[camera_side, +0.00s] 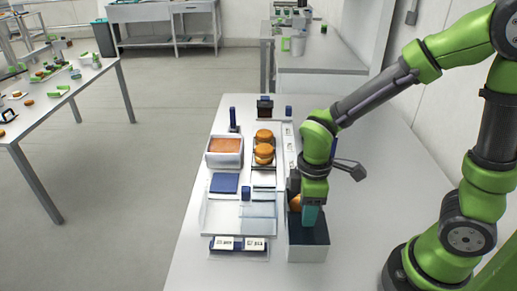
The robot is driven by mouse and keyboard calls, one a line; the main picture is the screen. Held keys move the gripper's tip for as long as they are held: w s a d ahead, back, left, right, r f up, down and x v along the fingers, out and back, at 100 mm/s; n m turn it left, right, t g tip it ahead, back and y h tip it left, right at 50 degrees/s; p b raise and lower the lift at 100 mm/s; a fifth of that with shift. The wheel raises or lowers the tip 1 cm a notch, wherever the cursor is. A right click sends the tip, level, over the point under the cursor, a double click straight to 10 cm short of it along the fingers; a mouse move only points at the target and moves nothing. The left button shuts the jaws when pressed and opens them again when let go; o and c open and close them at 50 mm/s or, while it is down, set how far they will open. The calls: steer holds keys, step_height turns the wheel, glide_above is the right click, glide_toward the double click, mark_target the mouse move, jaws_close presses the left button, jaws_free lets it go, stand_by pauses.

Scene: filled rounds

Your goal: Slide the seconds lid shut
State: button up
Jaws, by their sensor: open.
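My gripper (311,217) points down at the near right of the work area, its teal fingers at the top of a dark-topped, pale-fronted box (307,253). The gap between the fingers is hard to see, and nothing shows clearly held. An orange-brown round (295,203) shows partly behind my gripper's left side. A clear sliding panel (258,211), which looks like a lid, lies left of my gripper, with a dark blue block (246,193) at its upper left.
A white tray (224,146) with an orange-brown filling stands at the back left. Rounds (264,153) sit in a row right of it. A dark blue square (224,183) lies in front of the tray.

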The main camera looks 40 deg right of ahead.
steer(key=shift+c, duration=0.5)
jaws_close()
steer(key=w+d, duration=0.6)
steer(key=shift+w+d, duration=0.35)
steer(key=shift+w, duration=0.05)
steer(key=shift+r, duration=0.1)
steer(key=shift+o, duration=0.4)
jaws_free()
steer(key=shift+s, duration=0.1)
